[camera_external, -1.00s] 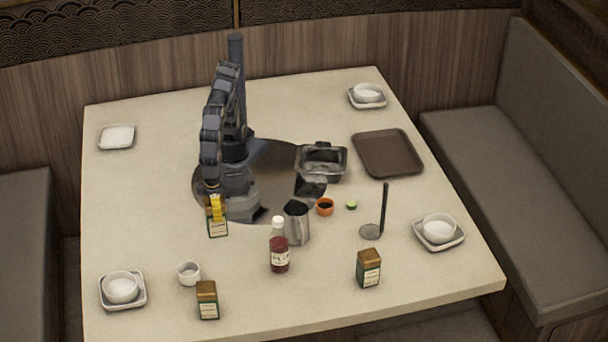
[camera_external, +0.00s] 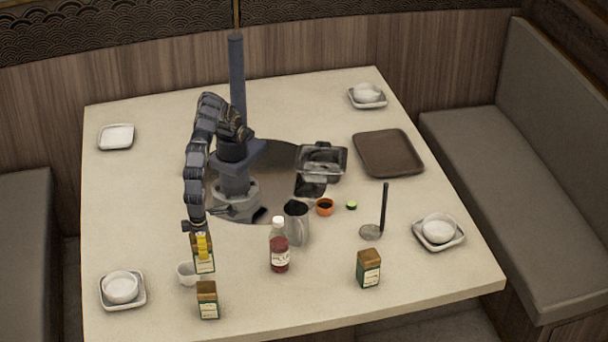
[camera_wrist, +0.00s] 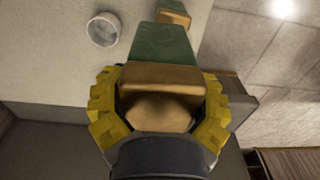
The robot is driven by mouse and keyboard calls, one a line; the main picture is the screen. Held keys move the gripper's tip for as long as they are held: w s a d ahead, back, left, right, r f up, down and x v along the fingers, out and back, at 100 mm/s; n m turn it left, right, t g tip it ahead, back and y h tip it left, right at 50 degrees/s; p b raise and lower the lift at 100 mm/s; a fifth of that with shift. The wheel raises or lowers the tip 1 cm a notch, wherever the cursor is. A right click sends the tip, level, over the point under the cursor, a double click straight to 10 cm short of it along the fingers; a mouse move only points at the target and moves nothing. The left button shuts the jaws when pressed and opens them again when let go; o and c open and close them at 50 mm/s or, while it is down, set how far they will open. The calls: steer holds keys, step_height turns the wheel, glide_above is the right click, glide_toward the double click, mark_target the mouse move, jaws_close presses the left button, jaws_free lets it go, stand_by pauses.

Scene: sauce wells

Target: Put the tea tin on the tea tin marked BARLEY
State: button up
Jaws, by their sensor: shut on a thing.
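My gripper (camera_external: 202,245) has yellow fingers and is shut on a green tea tin (camera_external: 205,265) with a brown lid. In the wrist view the held tin (camera_wrist: 160,42) points away from the fingers, its lid end between them. A second green tin (camera_external: 207,302) with a brown lid stands upright at the front left, just below the held tin in the picture. A brown lid in the wrist view (camera_wrist: 174,18) shows beyond the held tin. A third such tin (camera_external: 369,270) stands at the front right. The label words are too small to read.
A white cup (camera_external: 187,273) stands close left of the held tin. A bowl on a square plate (camera_external: 107,303) is at the far left. A red sauce bottle (camera_external: 279,254) and a steel pitcher (camera_external: 297,224) stand to the right. Table between the two standing tins is mostly clear.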

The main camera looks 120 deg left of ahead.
mark_target(204, 273)
steer(key=shift+w+d+f, duration=0.2)
steer(key=shift+d+f, duration=0.2)
steer(key=shift+f, duration=0.15)
steer(key=shift+w+d+f, duration=0.2)
steer(key=shift+d+f, duration=0.2)
steer(key=shift+f, duration=0.1)
steer(key=f, duration=0.2)
steer(key=shift+d+f, duration=0.2)
steer(key=shift+f, duration=0.15)
steer(key=shift+w+a+f, duration=0.1)
steer(key=shift+f, duration=0.3)
steer(key=shift+f, duration=0.1)
steer(key=o, duration=1.2)
